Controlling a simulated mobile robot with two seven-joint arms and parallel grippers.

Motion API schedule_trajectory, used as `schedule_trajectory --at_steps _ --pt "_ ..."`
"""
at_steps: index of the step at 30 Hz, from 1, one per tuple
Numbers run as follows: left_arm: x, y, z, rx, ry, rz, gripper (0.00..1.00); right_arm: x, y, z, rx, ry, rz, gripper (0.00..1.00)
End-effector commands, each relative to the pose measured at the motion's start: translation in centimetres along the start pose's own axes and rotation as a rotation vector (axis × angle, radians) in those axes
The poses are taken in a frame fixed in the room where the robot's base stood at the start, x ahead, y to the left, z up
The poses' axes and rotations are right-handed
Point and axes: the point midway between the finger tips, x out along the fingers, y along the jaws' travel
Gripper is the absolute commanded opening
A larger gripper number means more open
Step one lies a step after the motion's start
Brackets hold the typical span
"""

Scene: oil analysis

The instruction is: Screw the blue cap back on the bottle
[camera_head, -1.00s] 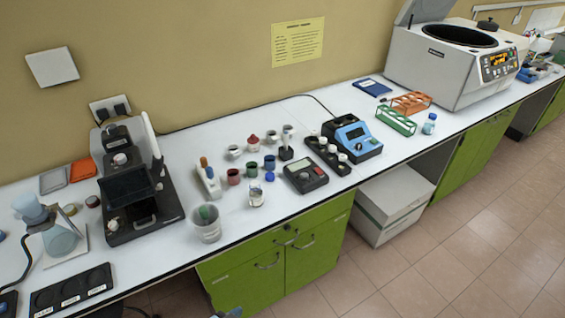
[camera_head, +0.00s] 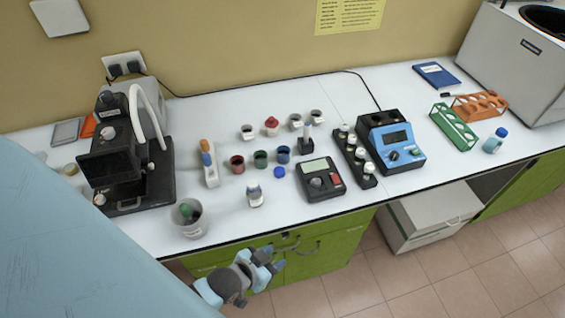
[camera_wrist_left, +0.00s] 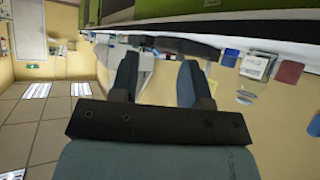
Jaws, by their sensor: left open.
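The blue cap (camera_head: 279,172) lies on the white bench, apart from any bottle. A small clear bottle (camera_head: 255,197) with a pale label stands in front of it and to the left, near the bench's front edge. My left gripper (camera_head: 271,257) is open and empty in front of the bench edge, nearer the camera than the bottle and cap. Its two spread fingers (camera_wrist_left: 157,80) show in the left wrist view with nothing held between them. In that view the bench objects are small and steeply turned, so I cannot surely pick out the cap. My right gripper is not in view.
A beaker (camera_head: 187,218) stands left of the bottle. Several coloured cups, including a blue one (camera_head: 283,154), stand behind it. A dark meter (camera_head: 320,179) is to the right. Another bottle with a blue cap (camera_head: 495,140) stands beside the green rack (camera_head: 453,128).

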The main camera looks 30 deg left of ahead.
Motion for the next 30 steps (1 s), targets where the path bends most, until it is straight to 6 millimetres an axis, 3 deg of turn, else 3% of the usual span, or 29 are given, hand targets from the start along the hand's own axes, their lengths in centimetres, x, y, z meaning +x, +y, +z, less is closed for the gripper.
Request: schedule_trajectory --at_steps 4,7,11,15,16,19,22,24,26,30 --pt "0.0 0.1 0.2 0.002 -0.001 0.001 0.47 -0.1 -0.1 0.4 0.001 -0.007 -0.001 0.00" --pt "1.0 -0.2 -1.7 0.033 0.068 -0.003 0.47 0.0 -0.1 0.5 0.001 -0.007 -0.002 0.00" --pt "3.6 -0.1 -8.1 0.148 0.310 0.020 0.47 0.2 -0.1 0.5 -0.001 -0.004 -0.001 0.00" --pt "5.5 2.8 -17.2 0.381 0.674 0.210 0.47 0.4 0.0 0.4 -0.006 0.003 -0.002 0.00" --pt "5.7 3.9 -18.7 0.445 0.737 0.278 0.47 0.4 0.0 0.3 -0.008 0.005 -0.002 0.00" --pt "6.1 6.9 -21.1 0.683 0.851 0.543 0.47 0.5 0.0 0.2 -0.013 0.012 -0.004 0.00" --pt "7.2 8.0 -20.6 0.954 0.790 0.822 0.47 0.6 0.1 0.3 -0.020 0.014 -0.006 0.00" --pt "8.6 6.7 -19.4 1.147 0.632 0.981 0.47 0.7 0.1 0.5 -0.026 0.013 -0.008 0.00" --pt "10.0 4.2 -18.3 1.301 0.431 1.069 0.47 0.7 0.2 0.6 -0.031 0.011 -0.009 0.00" --pt "12.8 -5.2 -17.9 1.536 -0.133 1.062 0.47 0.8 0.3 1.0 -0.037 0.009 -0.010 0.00"
